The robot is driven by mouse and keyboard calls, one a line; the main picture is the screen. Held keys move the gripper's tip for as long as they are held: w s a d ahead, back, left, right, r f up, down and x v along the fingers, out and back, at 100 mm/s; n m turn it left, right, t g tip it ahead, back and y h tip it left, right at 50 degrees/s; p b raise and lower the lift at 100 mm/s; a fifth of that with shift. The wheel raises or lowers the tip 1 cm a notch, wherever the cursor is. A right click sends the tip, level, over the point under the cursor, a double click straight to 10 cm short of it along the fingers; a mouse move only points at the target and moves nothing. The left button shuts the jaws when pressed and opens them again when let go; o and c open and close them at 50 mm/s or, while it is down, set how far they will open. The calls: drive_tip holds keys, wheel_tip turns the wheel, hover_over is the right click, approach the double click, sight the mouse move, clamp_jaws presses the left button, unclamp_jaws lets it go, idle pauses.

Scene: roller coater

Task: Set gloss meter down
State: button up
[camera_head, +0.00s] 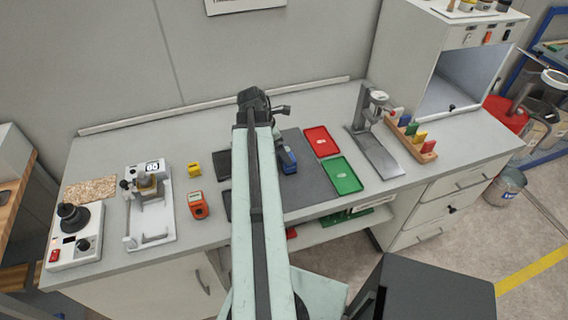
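A small blue and dark device (288,161), which looks like the gloss meter, shows just right of my arm, over the dark grey mat (312,187). I cannot tell whether it rests on the mat or is held just above it. My arm reaches over the bench from the bottom of the view, and its dark end part is at the top. My gripper (283,148) seems to be at the dark parts beside the blue device, partly hidden by the arm. Its fingers are too small and covered to tell if they are open or shut.
A red tray (321,141) and a green tray (343,175) lie right of the mat. A metal stand (375,140) and a rack of coloured pieces (412,142) are farther right. An orange meter (198,205), a white coater (150,208) and a yellow block (193,169) are left.

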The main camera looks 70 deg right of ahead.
drive_tip(key=b+x, duration=0.5)
drive_tip(key=x, duration=0.1)
drive_tip(key=shift+w+f, duration=0.1)
drive_tip(key=shift+f, duration=0.05)
drive_tip(key=c, duration=1.7)
drive_tip(key=shift+r+p, duration=0.25)
drive_tip(key=shift+p, duration=0.05)
